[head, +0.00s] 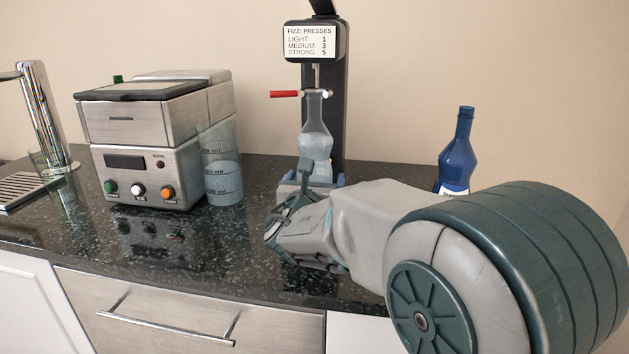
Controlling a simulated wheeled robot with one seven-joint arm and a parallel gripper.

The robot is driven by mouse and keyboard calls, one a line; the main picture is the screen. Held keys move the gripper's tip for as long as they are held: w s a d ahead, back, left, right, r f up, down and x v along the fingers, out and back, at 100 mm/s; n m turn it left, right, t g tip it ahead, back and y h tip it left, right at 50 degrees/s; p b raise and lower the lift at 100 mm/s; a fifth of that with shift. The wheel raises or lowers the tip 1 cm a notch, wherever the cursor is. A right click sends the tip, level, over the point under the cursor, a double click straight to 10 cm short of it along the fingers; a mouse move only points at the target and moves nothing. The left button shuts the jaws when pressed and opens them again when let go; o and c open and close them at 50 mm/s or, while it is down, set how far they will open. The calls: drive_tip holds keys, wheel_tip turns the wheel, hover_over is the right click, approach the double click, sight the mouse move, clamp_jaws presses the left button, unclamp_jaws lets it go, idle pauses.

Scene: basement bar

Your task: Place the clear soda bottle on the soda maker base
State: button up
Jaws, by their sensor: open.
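The clear soda bottle (315,138) stands upright at the soda maker, with its neck below the nozzle. The soda maker (338,120) is a dark column with a head labelled with fizz presses. Its base (340,181) shows only in part, behind my gripper, so I cannot see how the bottle's bottom rests on it. My gripper (287,207) is open, in front of the base and low by the bottle's lower part. One finger overlaps the bottle's lower edge in the picture; I cannot tell whether it touches.
A silver machine with knobs (148,172) and a clear measuring container (221,165) stand to the left. A tap (45,110) and drip tray (30,190) are at the far left. A blue bottle (456,155) stands to the right, behind my arm. The dark counter (190,250) is clear in front.

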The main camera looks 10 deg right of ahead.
drive_tip(key=v, duration=1.2)
drive_tip(key=shift+p, duration=0.4)
idle(0.5)
